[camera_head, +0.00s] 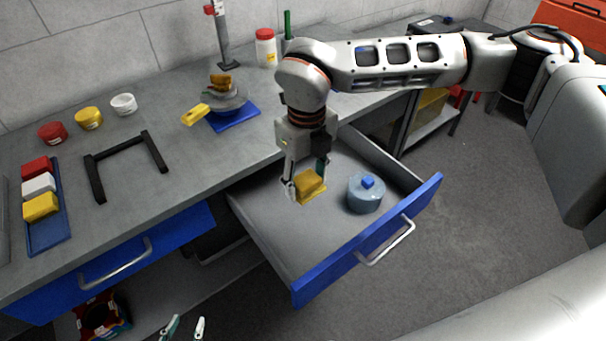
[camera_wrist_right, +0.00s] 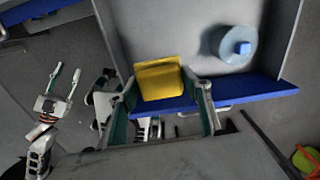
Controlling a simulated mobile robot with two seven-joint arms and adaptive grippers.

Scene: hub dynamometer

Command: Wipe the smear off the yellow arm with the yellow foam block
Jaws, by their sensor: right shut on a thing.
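My right gripper (camera_head: 306,183) is shut on the yellow foam block (camera_head: 311,186), over the open drawer. In the right wrist view, the block (camera_wrist_right: 159,79) sits between the two fingers of that gripper (camera_wrist_right: 166,95). The yellow arm (camera_head: 195,115) sticks out to the left from a grey round device on a blue base (camera_head: 236,118) on the bench. I cannot make out a smear on it from here. My left gripper (camera_head: 185,327) is open and empty at the bottom edge; it also shows in the right wrist view (camera_wrist_right: 63,80).
On the bench are a black frame (camera_head: 127,163), a blue tray (camera_head: 50,236) of coloured blocks, small round pots (camera_head: 89,118) and a red-lidded jar (camera_head: 265,50).

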